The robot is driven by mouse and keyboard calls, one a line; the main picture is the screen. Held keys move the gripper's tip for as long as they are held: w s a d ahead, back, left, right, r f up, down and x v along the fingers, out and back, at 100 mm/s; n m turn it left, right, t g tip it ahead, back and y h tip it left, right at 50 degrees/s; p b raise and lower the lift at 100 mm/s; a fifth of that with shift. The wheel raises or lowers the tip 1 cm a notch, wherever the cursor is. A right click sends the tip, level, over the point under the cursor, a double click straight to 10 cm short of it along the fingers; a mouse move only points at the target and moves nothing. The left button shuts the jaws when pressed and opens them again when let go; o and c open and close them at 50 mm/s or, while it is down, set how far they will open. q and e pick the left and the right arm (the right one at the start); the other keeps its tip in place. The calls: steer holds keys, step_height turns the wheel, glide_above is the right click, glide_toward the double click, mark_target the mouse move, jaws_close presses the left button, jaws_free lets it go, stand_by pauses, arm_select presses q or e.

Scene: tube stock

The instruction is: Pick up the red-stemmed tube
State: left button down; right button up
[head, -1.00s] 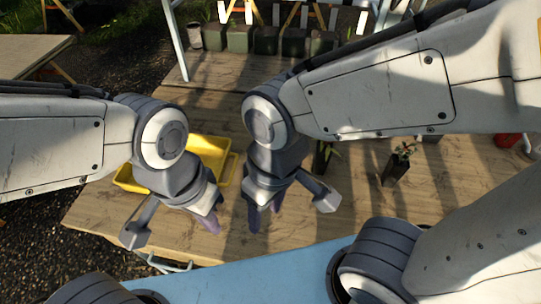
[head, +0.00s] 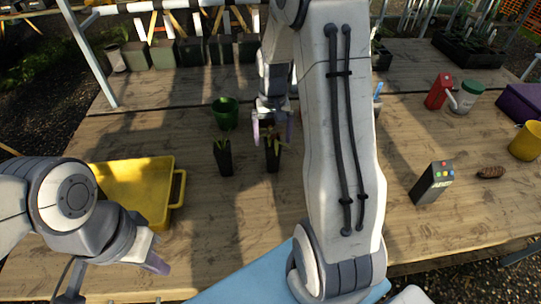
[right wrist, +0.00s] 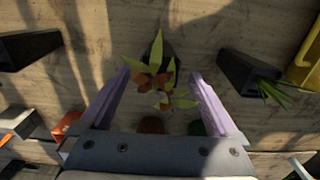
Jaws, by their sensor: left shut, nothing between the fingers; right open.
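A dark tube with a leafy plant (head: 273,157) stands on the wooden table below my right gripper (head: 270,122). In the right wrist view its yellow-green leaves with reddish-brown parts (right wrist: 158,78) show between the open fingers of that gripper (right wrist: 160,88). The fingers are on either side of the plant, and no grip on it shows. A second dark tube with green leaves (head: 223,158) stands just left of it; it also shows at the right of the right wrist view (right wrist: 248,75). My left gripper (head: 155,264) is shut and empty at the table's front left.
A yellow tray (head: 178,190) lies at the left. A green pot (head: 226,113) stands behind the tubes. Another dark tube (right wrist: 30,48) shows left in the right wrist view. A dark box with coloured buttons (head: 432,183) and a brown object (head: 491,172) lie right. My right arm hides the table's middle.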

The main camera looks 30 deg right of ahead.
mark_target(272, 156)
step_height(272, 156, down, 9)
steer(key=shift+w+r+p, duration=0.1)
steer(key=shift+p, duration=0.4)
jaws_close()
steer(key=shift+r, duration=0.1)
